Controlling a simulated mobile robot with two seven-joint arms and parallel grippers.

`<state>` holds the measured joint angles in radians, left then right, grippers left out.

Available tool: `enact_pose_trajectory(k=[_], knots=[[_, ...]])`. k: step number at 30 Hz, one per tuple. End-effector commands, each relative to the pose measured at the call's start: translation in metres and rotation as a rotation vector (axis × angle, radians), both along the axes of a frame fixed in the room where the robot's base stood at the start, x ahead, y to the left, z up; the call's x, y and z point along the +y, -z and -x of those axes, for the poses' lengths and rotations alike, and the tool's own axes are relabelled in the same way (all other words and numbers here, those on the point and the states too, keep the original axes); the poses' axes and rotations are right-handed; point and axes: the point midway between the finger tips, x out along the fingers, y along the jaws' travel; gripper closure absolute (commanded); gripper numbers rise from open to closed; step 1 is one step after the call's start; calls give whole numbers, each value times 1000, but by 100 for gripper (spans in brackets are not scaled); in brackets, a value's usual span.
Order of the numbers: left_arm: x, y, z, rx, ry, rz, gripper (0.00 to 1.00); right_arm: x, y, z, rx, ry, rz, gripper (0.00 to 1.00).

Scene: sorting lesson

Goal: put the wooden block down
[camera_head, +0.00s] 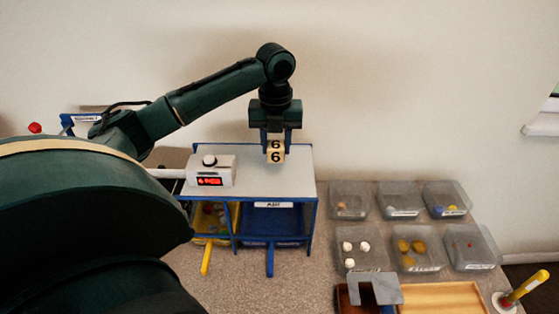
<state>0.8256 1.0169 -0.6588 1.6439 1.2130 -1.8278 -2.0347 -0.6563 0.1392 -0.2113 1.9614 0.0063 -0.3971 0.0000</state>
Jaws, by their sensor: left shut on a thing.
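The wooden block (275,157) is a small light cube with a black 6 on the faces that show. My left gripper (276,143) is shut on it from above, over the grey top (299,178) of a blue-framed stand. The block is close to that top; I cannot tell whether it touches it. My right gripper is not in view.
Several clear bins (350,200) holding small items stand at the right. A wooden tray (440,298) and a yellow-handled thing (525,287) are at the front right.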

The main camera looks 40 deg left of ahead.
Motion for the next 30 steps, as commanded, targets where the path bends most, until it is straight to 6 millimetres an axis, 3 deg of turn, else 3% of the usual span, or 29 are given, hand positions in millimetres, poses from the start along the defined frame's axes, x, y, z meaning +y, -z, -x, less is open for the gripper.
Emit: enact_pose_trajectory(k=[15,26,27,30], knots=[[-1,58,0,0,0,1,86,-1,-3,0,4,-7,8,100],[0,63,0,0,0,0,86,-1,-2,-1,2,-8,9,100],[0,62,0,-1,0,-1,61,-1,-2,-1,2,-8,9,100],[0,62,0,-1,0,-1,53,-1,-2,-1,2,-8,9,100]])
